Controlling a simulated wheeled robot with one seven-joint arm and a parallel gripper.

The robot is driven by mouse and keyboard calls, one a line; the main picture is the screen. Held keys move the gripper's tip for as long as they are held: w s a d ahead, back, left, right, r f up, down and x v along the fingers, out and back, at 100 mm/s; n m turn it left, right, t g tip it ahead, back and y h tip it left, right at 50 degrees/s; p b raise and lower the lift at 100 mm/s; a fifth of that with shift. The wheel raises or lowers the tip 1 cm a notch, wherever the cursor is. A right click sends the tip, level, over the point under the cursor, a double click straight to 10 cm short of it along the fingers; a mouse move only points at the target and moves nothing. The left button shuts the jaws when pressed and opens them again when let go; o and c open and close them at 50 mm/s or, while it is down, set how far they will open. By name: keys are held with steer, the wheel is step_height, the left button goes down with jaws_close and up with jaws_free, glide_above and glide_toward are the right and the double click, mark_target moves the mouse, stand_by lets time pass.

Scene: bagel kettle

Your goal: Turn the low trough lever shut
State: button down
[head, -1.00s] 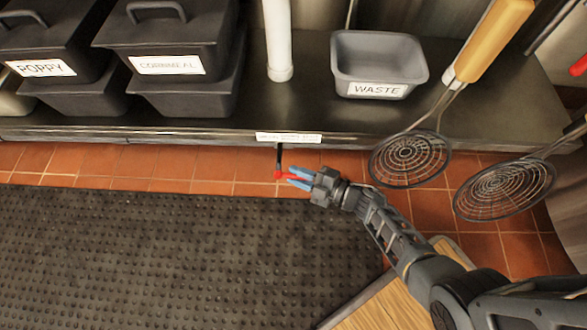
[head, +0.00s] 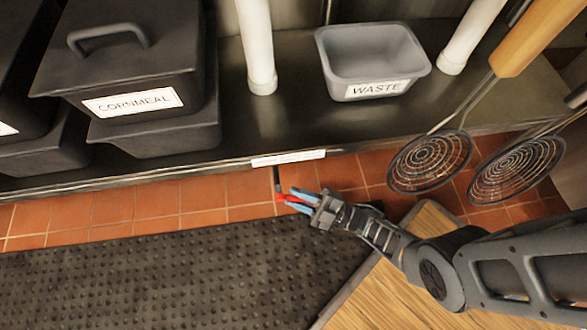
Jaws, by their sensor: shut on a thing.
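The low lever shows a thin dark stem (head: 277,179) below the front edge of the steel shelf, with a red handle (head: 283,198) at its lower end. My gripper (head: 296,199) is at the red handle, its blue fingers on either side of it and shut on it. The fingers hide part of the handle. The trough itself cannot be made out. A small white label (head: 288,158) is on the shelf edge just above the lever; its print is too small to read.
The steel shelf (head: 285,115) bears a grey WASTE bin (head: 372,62), a black CORNMEAL bin (head: 135,75) and white pipes (head: 257,45). Two wire skimmers (head: 430,162) hang at the right, above my arm. A black rubber mat (head: 180,275) and a wooden surface (head: 375,290) lie below.

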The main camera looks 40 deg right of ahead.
stand_by(0.5)
steer(key=c, duration=1.1)
jaws_free()
steer(key=shift+r, duration=0.1)
